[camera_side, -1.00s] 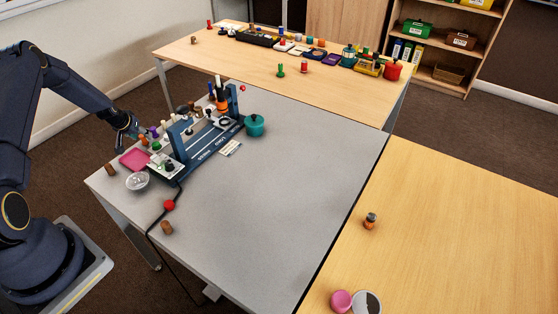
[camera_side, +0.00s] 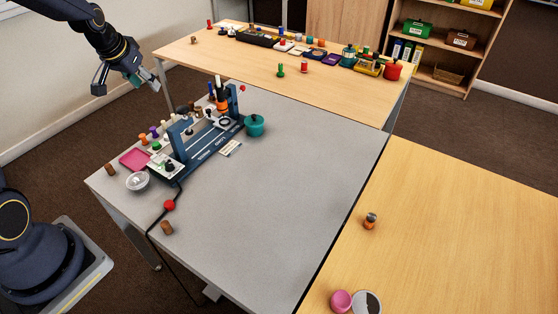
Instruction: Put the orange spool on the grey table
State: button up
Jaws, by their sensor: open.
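The grey table (camera_side: 270,190) fills the middle of the view. A small orange spool-like piece (camera_side: 143,139) stands near its left edge, among other small coloured pieces behind the blue device. A small orange-and-dark piece (camera_side: 370,221) stands upright on the light wood table at the right; I cannot tell if it is a spool. My gripper (camera_side: 117,83) is open and empty, raised at upper left, apart from every object.
The blue device (camera_side: 200,145) stands on the grey table with a pink tray (camera_side: 134,159), glass bowl (camera_side: 137,181) and teal pot (camera_side: 254,125) nearby. A cable with a red ball (camera_side: 169,205) crosses the left front. The table's middle and right are clear.

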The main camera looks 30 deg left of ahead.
jog(key=s+d+r+m, duration=0.1)
jog(key=s+d+r, duration=0.55)
jog(key=d, duration=0.35)
jog(key=s+d+r+m+h, duration=0.2)
jog(key=s+d+r, duration=0.1)
jog(key=s+d, duration=0.7)
jog(key=s, duration=0.3)
jog(key=shift+s+t, duration=0.25)
jog(key=shift+t, duration=0.05)
